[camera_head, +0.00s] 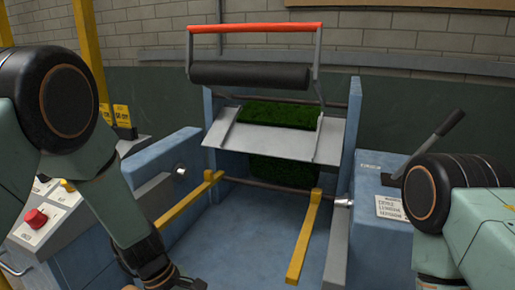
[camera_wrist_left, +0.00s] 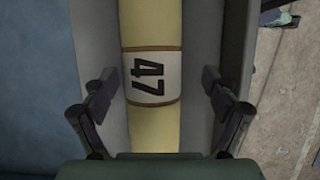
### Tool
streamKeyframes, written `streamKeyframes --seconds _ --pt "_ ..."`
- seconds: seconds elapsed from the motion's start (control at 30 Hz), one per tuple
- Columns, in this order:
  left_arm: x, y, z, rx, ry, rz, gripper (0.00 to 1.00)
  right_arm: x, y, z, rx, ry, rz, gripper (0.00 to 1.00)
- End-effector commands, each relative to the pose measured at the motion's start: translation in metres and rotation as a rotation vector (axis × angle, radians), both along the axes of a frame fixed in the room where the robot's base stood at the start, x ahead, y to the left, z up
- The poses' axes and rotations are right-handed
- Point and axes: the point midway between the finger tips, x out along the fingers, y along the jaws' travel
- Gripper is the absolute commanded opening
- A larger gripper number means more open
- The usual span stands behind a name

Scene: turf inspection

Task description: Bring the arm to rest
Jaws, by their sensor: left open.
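My left arm comes in from the left in the head view and reaches down to the bottom edge. My left gripper (camera_head: 188,284) is partly cut off there, low beside the blue machine (camera_head: 245,232). In the left wrist view my left gripper (camera_wrist_left: 160,108) has its two fingers wide apart. Between and beyond them shows a pale yellow bar or roll (camera_wrist_left: 152,25) with a white "47" label, lying between grey sides. No contact with the fingers shows. My right arm shows at the right edge; its gripper is out of view.
The machine has two yellow rails (camera_head: 305,238), a tilted metal plate (camera_head: 275,133) with green turf (camera_head: 280,114), and a black roller (camera_head: 250,75) under a red bar (camera_head: 255,27). A panel with a red button (camera_head: 35,218) stands left; a black-handled lever (camera_head: 449,124) stands right.

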Motion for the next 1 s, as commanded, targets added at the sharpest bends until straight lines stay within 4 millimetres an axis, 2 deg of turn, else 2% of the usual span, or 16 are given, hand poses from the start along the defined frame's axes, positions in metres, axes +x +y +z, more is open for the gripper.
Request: streamKeyframes --seconds 0.17,0.5,0.9,1.0 --pt "0.005 -0.001 -0.014 0.0 0.0 0.0 0.87 0.0 0.0 -0.01 0.0 0.0 0.0 0.0" --pt "0.014 0.019 0.042 -0.001 -0.004 0.001 0.87 0.0 0.0 -0.007 0.0 0.0 0.0 0.0" --pt "0.022 0.041 0.1 -0.001 -0.003 0.002 0.87 0.0 0.0 -0.007 0.0 0.0 0.0 0.0" --pt "0.018 0.035 0.082 0.002 0.006 -0.002 0.87 0.0 0.0 -0.007 0.0 0.0 0.0 0.0"
